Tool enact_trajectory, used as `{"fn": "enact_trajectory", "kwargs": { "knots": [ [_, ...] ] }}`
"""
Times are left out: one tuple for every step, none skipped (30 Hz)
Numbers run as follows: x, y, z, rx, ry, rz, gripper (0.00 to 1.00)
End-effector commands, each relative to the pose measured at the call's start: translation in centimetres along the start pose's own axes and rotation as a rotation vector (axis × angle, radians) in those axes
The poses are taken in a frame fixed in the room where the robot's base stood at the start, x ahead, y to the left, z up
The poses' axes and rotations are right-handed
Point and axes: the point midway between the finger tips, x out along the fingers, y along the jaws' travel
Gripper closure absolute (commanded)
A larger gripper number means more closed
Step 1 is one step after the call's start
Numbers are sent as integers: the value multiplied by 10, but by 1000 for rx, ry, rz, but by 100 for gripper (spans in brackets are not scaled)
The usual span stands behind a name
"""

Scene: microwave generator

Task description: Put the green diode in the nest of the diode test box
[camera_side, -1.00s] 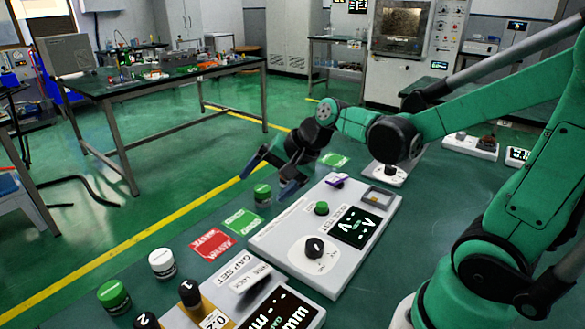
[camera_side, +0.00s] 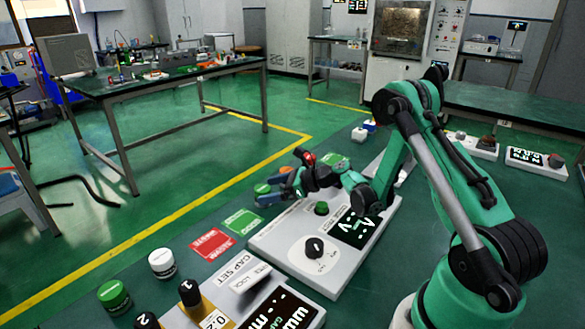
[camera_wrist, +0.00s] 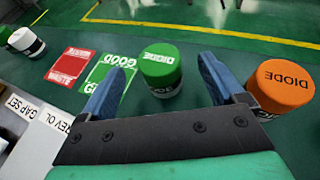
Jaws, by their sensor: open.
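The green diode, a short cylinder with a green top and dark base, stands upright on the table. In the wrist view the green diode (camera_wrist: 162,68) is between the tips of my open blue fingers (camera_wrist: 165,68). In the side view the green diode (camera_side: 262,189) shows between the fingertips of my gripper (camera_side: 265,188), which lies low and nearly horizontal. The white diode test box (camera_side: 272,240) is just right of it, with a knob, a green button and a display. Its nest is not clearly seen; my arm covers the box's far side.
An orange diode (camera_wrist: 284,85) stands close outside the right finger in the wrist view. Green (camera_side: 243,222) and red (camera_side: 212,243) cards lie in front. A white-topped cylinder (camera_side: 162,263), a green-topped one (camera_side: 114,297) and the gap-set box (camera_side: 245,277) are nearer the camera.

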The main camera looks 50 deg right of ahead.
Motion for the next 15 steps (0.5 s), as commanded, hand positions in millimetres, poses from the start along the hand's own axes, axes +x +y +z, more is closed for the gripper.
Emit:
{"fn": "enact_trajectory", "kwargs": {
  "knots": [
    [8,0,0,-1,0,3,11],
    [12,0,0,-1,1,4,11],
    [17,0,0,-2,0,2,11],
    [20,0,0,-2,0,2,11],
    [22,0,0,-2,1,2,11],
    [25,0,0,-2,1,2,11],
    [26,0,0,-2,1,1,11],
    [27,0,0,-2,1,1,11],
    [28,0,0,-2,1,0,11],
    [28,0,0,-2,1,0,11],
    [28,0,0,-2,1,-1,11],
    [28,0,0,-2,1,-1,11],
    [28,0,0,-2,1,-1,11],
    [28,0,0,-2,1,-1,11],
    [28,0,0,-2,1,-1,11]
  ]
}}
